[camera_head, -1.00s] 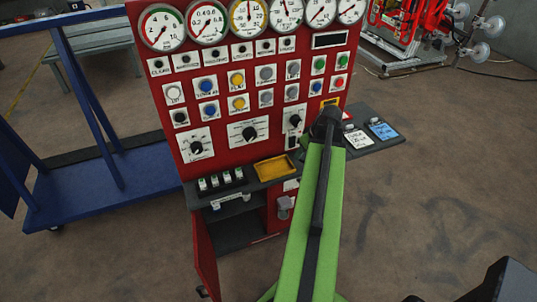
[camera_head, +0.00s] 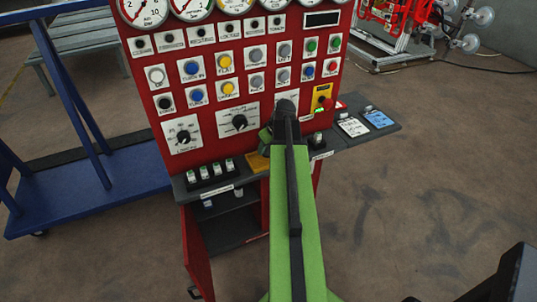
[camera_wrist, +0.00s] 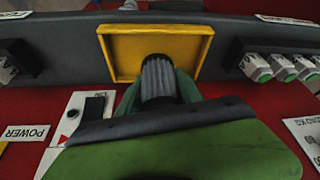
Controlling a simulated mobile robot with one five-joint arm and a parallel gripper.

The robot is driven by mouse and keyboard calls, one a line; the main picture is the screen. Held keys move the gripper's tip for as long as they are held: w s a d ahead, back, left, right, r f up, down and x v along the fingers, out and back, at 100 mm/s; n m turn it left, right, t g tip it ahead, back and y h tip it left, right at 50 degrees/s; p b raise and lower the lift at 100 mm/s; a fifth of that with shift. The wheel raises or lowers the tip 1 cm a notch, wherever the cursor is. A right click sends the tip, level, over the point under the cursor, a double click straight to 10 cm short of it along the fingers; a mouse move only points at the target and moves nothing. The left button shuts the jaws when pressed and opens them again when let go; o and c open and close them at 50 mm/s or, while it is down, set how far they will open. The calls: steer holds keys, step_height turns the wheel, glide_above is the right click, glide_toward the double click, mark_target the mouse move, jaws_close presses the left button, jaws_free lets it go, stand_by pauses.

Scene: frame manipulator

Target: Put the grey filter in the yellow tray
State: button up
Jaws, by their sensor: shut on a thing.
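The grey filter (camera_wrist: 158,76) is a ribbed dark cylinder. In the wrist view it stands out from between the green fingers of my gripper (camera_wrist: 158,97), which is shut on it. The yellow tray (camera_wrist: 108,58) is shallow and square with a raised rim. The filter's end overlaps the tray's near rim and floor in that view; I cannot tell whether it touches. In the head view only the left part of the tray (camera_head: 256,163) shows, and my arm hides the rest. The filter is hidden there.
The red control panel (camera_head: 160,130) with knobs and buttons rises behind the dark shelf (camera_head: 235,179). Several green-and-white switches (camera_head: 210,170) sit left of the tray. A small grey object (camera_head: 317,139) stands right of my arm. White and blue cards (camera_head: 378,119) lie farther right.

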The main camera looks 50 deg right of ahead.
mark_target(267, 153)
step_height(267, 153, down, 4)
steer(key=shift+r+b, duration=0.15)
steer(key=shift+b, duration=1.1)
steer(key=shift+r, duration=0.25)
steer(key=shift+f, duration=0.2)
steer(key=o, duration=1.4)
steer(key=shift+c, duration=0.2)
steer(key=shift+r, duration=0.1)
steer(key=shift+s+r+p, duration=0.1)
steer(key=shift+r+p, duration=0.4)
steer(key=shift+p, duration=0.15)
steer(key=p+v, duration=1)
steer(key=v, duration=0.1)
steer(key=shift+r, duration=0.1)
